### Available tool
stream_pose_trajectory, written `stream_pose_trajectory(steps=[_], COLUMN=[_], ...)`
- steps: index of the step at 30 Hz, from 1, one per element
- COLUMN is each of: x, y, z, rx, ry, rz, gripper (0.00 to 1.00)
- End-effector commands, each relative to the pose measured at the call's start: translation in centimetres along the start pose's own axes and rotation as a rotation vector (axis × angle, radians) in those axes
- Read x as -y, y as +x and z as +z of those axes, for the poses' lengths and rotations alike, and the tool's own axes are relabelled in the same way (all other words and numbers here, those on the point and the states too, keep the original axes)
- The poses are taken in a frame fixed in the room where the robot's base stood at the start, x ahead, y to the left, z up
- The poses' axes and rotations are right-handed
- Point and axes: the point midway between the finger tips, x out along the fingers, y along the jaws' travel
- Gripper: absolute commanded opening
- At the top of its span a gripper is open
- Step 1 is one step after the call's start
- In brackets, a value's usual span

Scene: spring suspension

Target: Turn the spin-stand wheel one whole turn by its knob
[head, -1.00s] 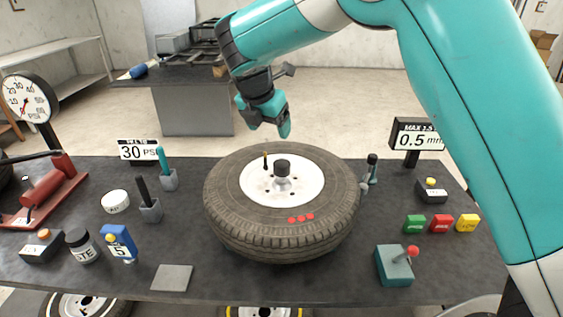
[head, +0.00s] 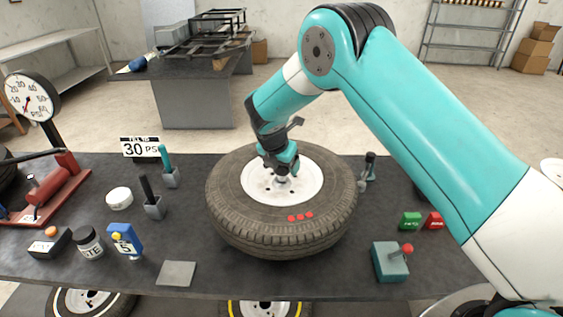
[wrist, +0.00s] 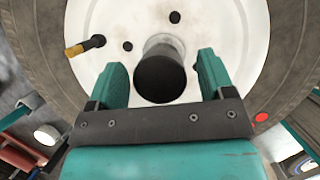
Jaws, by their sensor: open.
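The wheel lies flat on the dark bench, with a black tyre (head: 235,215) and a white rim (head: 310,185). A black knob (wrist: 160,80) stands on a silver post at the wheel's centre. My gripper (head: 283,172) is over the hub, pointing down. In the wrist view my gripper (wrist: 161,75) is open, with one green finger on each side of the knob. Contact cannot be told.
A brass-capped valve stem (wrist: 85,46) rises from the rim near the left finger. A tool holder (head: 368,170) stands close to the tyre's right side, and another holder (head: 154,207) at its left. A teal joystick box (head: 390,262) sits at front right.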

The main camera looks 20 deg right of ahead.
Motion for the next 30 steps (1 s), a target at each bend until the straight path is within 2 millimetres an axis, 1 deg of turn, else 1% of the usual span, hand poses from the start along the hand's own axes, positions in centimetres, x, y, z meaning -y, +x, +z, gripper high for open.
stream_pose_trajectory(steps=[5, 6, 8, 9, 11, 12, 14, 17, 23, 30], x=[-0.02, -0.02, -0.02, -0.02, -0.02, -0.02, -0.02, -0.06, -0.10, -0.09], y=[-0.02, -0.02, -0.03, -0.04, -0.05, -0.05, -0.06, -0.08, -0.13, -0.13], z=[0.01, 0.00, 0.00, 0.00, 0.00, 0.00, 0.00, 0.01, 0.05, 0.05], rx=[0.000, 0.000, 0.000, 0.000, 0.000, 0.000, 0.000, 0.000, 0.001, 0.001], ry=[0.000, 0.000, 0.000, 0.000, 0.000, 0.000, 0.000, 0.026, 0.177, 0.190], rz=[0.000, 0.000, 0.000, 0.000, 0.000, 0.000, 0.000, -0.012, -0.073, -0.078], gripper=[0.75, 0.66, 0.52, 0.43, 0.29, 0.20, 0.08, 0.07, 0.07, 0.07])
